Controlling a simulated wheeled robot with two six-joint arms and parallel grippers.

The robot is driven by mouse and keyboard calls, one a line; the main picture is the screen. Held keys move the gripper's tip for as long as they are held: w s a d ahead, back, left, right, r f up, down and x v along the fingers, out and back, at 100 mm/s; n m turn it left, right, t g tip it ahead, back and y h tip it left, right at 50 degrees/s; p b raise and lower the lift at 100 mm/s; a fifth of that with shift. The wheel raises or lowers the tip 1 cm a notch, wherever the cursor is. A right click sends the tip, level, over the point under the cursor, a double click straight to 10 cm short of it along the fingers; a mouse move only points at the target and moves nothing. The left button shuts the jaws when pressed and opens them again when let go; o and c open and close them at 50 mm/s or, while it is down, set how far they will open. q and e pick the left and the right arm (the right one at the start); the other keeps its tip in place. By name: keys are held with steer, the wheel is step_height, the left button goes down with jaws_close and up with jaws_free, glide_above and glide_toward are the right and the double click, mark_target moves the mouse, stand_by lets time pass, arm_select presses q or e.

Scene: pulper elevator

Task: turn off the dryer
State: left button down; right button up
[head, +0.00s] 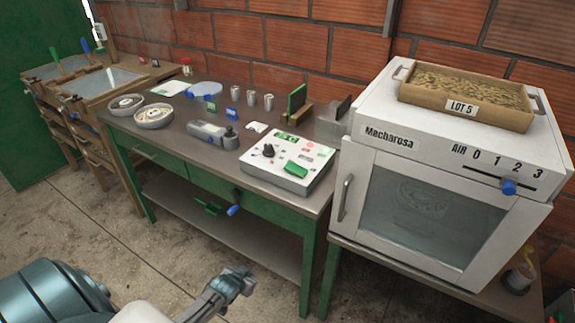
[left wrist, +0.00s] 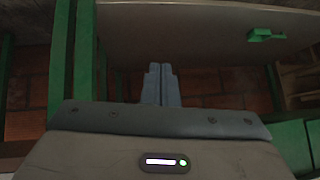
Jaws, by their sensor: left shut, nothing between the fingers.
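The dryer (head: 352,163) is a white box marked Mecharosa, with a glass door and a vertical handle, at the right of the head view. Its front panel reads AIR 0 1 2 3 above a slot. A blue slider knob (head: 508,187) sits toward the right part of that slot, below and nearest the 2. My left gripper (head: 232,283) is low in front of the green bench, well left of and below the knob, touching nothing. Its fingers are together and empty, as the left wrist view (left wrist: 161,84) also shows. My right gripper is not in view.
A tray marked LOT 5 (head: 462,108) lies on top of the dryer. The green bench (head: 181,108) holds a control box (head: 287,163), a scale, bowls and small cans. A blue knob (head: 234,210) shows at the bench front. Open floor lies before the bench.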

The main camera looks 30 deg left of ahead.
arm_select(q)
steer(key=w+r+t, duration=0.2)
steer(key=w+r, duration=0.3)
steer(key=r, duration=0.6)
steer(key=w+r+t, duration=0.2)
steer(key=w+r, duration=0.3)
steer(key=r, duration=0.6)
steer(key=d+r+m+t, duration=0.1)
steer(key=d+r, duration=0.1)
steer(key=r, duration=0.8)
steer(key=w+d+r+t+h+p, duration=0.1)
steer(key=d+r, duration=0.1)
steer(key=r, duration=0.7)
steer(key=shift+w+d+r+m+t, duration=0.3)
steer(key=shift+d+r+m+t, duration=0.05)
steer(key=shift+r+m+t, duration=0.05)
steer(key=p, duration=0.3)
glide_above(296, 170)
steer(key=s+a, duration=0.1)
steer(key=s, duration=0.2)
step_height(296, 170, down, 2)
steer(key=shift+w+f, duration=0.1)
steer(key=f, duration=0.2)
steer(key=f+p, duration=0.1)
steer(key=shift+w+a+f, duration=0.1)
steer(key=shift+w+a, duration=0.2)
steer(key=shift+a+f, duration=0.1)
steer(key=shift+f, duration=0.45)
